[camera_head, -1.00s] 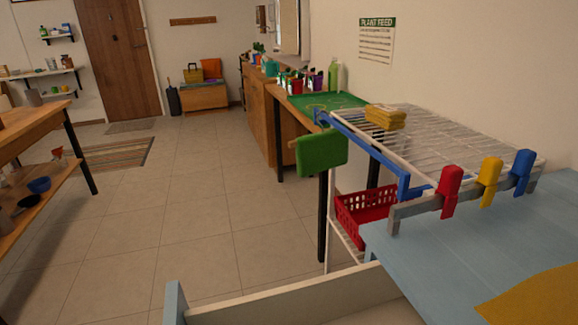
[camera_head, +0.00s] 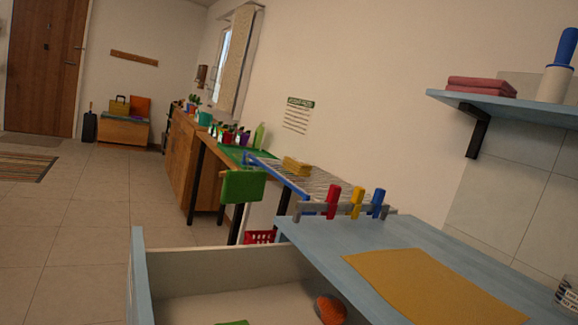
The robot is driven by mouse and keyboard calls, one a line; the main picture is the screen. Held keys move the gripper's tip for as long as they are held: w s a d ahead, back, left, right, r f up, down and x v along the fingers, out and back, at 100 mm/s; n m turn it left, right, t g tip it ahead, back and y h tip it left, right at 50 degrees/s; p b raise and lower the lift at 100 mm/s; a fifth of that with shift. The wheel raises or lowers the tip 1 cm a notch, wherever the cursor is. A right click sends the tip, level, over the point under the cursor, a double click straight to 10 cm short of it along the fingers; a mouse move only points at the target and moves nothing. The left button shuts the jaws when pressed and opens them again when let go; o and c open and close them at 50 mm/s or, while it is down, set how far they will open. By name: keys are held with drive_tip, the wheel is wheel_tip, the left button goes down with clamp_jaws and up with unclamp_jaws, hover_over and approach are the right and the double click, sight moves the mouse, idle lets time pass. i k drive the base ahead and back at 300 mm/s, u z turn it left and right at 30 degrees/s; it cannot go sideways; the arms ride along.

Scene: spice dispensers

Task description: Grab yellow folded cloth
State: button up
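The yellow folded cloth (camera_head: 296,166) lies on the white wire drying rack (camera_head: 318,183), toward its far left part. It is a small stacked bundle in the middle distance, beyond the blue worktop. My gripper is not in view, so its opening and its distance to the cloth cannot be seen. Nothing visible touches or covers the cloth.
Red, yellow and blue pegs (camera_head: 356,202) stand on the rack's near edge. A green cloth (camera_head: 242,186) hangs at its left. A blue worktop (camera_head: 310,236) with an orange-yellow mat (camera_head: 430,285) and an open drawer (camera_head: 230,272) fill the foreground.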

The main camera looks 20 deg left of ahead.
sight(295, 166)
drive_tip(key=u, duration=0.35)
drive_tip(key=i, duration=1.35)
drive_tip(key=u, duration=0.3)
drive_tip(key=i, duration=1.6)
drive_tip(key=z, duration=0.45)
drive_tip(key=i, duration=0.5)
drive_tip(key=z, duration=0.25)
